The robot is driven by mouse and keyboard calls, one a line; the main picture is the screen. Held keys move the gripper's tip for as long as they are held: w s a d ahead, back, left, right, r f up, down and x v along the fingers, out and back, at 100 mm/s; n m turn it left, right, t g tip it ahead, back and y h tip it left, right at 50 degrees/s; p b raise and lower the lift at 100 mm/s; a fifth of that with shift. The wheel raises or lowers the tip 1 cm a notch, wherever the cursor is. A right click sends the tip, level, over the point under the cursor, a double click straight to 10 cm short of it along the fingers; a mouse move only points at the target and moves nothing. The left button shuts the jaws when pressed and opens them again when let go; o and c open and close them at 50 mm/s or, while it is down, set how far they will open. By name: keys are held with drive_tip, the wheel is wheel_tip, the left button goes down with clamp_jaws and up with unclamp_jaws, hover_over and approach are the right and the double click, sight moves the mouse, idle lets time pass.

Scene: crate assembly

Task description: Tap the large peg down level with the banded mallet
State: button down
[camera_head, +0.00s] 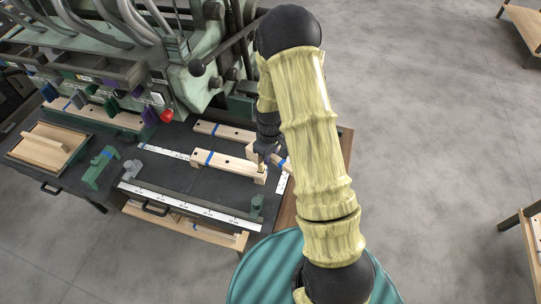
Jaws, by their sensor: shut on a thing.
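My gripper (267,150) reaches down over the right end of the dark work table and is shut on a pale wooden piece with a blue band (283,163), which looks like the banded mallet. The arm partly hides this piece. Below and left of it lies a wooden rail (228,164) with a blue band near its left end and a raised block at its right end. A small yellowish spot (262,169) on that block may be the large peg; its height is too small to tell. Whether the mallet touches it cannot be told.
Another blue-banded rail (225,132) lies behind. White rulers (190,207) and a dark bar edge the work area. A green bracket (98,168), grey part (131,169) and wooden tray (46,146) are at left. A green machine (200,85) with a red knob (166,115) stands behind.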

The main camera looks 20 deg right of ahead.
drive_tip(key=shift+d, duration=0.15)
drive_tip(key=shift+f+b, duration=0.3)
wheel_tip(320, 180, down, 5)
drive_tip(key=b, duration=0.4)
wheel_tip(320, 180, up, 5)
drive_tip(key=p, duration=0.4)
drive_tip(key=shift+s, duration=0.15)
drive_tip(key=shift+f, duration=0.1)
drive_tip(key=shift+a, duration=0.2)
drive_tip(key=shift+f+b, duration=0.35)
